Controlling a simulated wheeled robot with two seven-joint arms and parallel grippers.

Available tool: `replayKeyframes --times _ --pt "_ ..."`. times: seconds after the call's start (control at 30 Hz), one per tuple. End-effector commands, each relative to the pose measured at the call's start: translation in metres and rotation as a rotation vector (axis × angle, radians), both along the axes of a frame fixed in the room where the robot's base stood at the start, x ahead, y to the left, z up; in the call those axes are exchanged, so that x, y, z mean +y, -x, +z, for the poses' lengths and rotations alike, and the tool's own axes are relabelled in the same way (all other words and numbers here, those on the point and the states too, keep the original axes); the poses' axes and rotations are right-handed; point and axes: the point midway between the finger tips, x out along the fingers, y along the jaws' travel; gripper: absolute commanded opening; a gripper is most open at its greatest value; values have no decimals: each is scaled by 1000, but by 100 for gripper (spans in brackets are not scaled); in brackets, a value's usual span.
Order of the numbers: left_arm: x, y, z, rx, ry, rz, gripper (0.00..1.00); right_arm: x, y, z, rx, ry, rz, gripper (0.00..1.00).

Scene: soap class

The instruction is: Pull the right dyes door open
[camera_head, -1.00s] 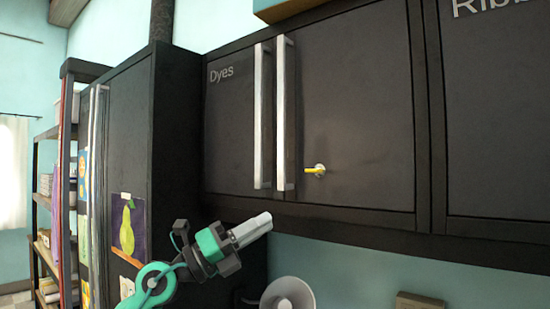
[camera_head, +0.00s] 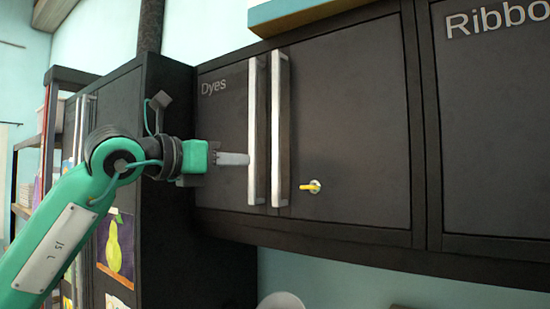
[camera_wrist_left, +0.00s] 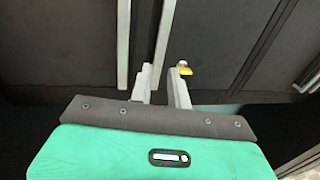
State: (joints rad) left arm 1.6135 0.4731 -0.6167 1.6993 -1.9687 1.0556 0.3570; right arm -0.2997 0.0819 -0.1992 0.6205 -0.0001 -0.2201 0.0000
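The right Dyes door (camera_head: 355,120) is a dark panel with a long pale vertical handle (camera_head: 281,130) at its left edge. It looks shut. The left Dyes door (camera_head: 222,120) has a matching handle (camera_head: 257,130) beside it. My right gripper is not in view.
A yellow key (camera_head: 310,186) sticks out of the right door, close to its handle. The Ribbons cabinet (camera_head: 492,130) adjoins on the right. A tall dark cabinet (camera_head: 165,240) with a pear picture (camera_head: 115,247) stands left. A box (camera_head: 310,12) rests above the doors.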

Motion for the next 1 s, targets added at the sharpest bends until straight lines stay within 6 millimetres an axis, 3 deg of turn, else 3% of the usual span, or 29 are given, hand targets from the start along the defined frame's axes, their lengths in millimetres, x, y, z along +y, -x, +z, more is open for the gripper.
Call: replayKeyframes --times 0.2,0.5,0.93,1.0 --pt "-37 -33 5 4 1 -3 18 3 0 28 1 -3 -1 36" --pt "-73 -66 3 2 1 -3 18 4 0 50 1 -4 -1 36" --pt "-80 -74 0 0 1 -2 18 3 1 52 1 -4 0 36" --pt "-80 -74 0 0 1 -2 8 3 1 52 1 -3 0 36"
